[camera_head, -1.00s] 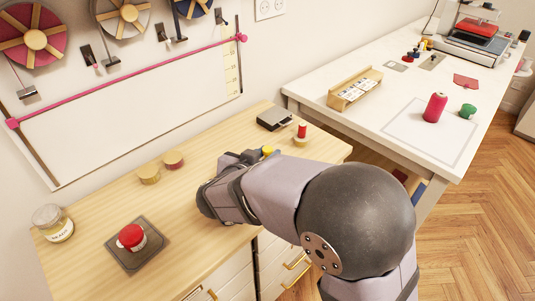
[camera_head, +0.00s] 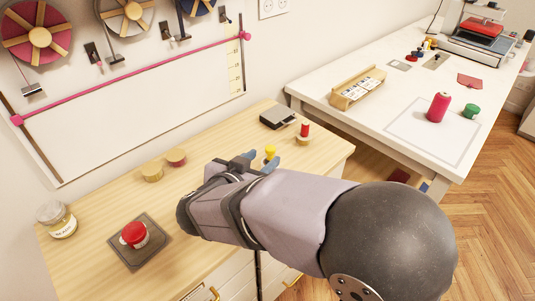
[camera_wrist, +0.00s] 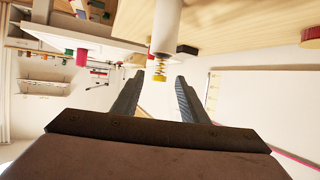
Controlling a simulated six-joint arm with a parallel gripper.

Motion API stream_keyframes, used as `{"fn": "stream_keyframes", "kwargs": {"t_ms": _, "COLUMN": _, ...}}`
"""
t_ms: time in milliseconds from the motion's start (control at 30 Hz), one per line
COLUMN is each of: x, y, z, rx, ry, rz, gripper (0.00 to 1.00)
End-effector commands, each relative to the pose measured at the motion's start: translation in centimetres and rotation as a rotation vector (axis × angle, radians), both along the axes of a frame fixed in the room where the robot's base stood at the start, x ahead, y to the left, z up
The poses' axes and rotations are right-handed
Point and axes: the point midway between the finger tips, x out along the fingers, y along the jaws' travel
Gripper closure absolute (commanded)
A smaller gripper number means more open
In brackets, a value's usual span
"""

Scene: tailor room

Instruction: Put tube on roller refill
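A pale upright cylinder (camera_wrist: 167,25) stands on the wooden worktop, which appears upside down at the top of the wrist view. It carries a brass-coloured spring and a yellow tip (camera_wrist: 158,77). In the head view only its yellow end (camera_head: 270,151) shows, beside my fingers. I cannot tell whether this piece is the tube or the roller refill. My gripper (camera_wrist: 158,85) is open and empty, with its fingers apart on either side of the yellow tip in the wrist view. It also shows in the head view (camera_head: 262,163), mostly behind my arm.
A red piece (camera_head: 305,129) on a round base and a dark box (camera_head: 279,117) stand at the worktop's far end. A white table (camera_head: 330,105) stands behind.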

Motion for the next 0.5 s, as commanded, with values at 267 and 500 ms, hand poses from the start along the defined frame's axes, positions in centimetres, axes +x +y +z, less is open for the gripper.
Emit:
{"fn": "stream_keyframes", "kwargs": {"t_ms": 267, "x": -3.7, "y": 1.7, "z": 1.7, "rx": 0.001, "ry": -0.001, "rz": 0.003, "gripper": 0.60}}
{"fn": "stream_keyframes", "kwargs": {"t_ms": 500, "x": -5.0, "y": 2.1, "z": 2.2, "rx": 0.001, "ry": 0.000, "rz": 0.000, "gripper": 0.60}}
